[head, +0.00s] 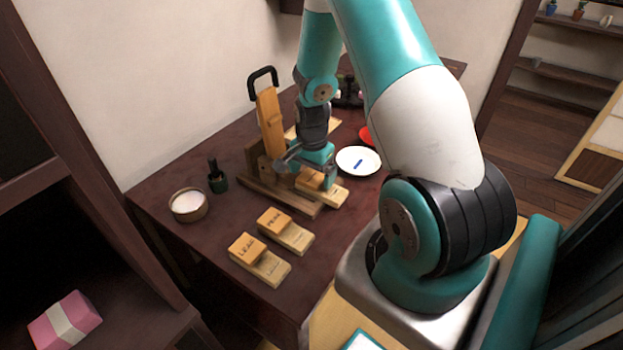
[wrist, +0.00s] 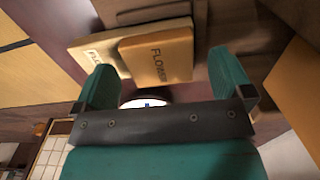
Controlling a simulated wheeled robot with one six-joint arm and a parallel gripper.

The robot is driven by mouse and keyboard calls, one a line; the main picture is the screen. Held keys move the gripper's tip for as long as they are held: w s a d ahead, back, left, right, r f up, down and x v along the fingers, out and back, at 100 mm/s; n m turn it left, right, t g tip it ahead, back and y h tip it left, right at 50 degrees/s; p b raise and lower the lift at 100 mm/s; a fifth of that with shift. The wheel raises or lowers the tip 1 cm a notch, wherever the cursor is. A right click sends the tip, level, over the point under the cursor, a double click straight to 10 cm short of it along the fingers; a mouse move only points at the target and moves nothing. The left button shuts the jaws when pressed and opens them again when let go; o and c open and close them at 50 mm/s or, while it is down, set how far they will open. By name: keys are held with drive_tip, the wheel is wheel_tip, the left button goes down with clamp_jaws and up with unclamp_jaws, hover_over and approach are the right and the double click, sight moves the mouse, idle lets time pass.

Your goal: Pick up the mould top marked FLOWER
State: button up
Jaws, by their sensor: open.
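The mould top marked FLOWER (wrist: 160,58) is an orange-tan wooden block, lettered on its face in the wrist view. It lies on a paler wooden piece (wrist: 92,52) that sticks out to its left there. My gripper (head: 318,176) is open, right over the mould. In the wrist view its green fingers (wrist: 162,75) stand left and right of the FLOWER top with gaps; I cannot tell how far the tips reach down beside it.
The press lever (head: 270,120) with a black handle rises left of my gripper. Moulds marked LEAF (head: 245,248) and another word (head: 274,221) lie at the table's front.

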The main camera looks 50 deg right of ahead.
drive_tip(key=shift+f, duration=0.4)
drive_tip(key=shift+c, duration=0.5)
drive_tip(key=c, duration=0.9)
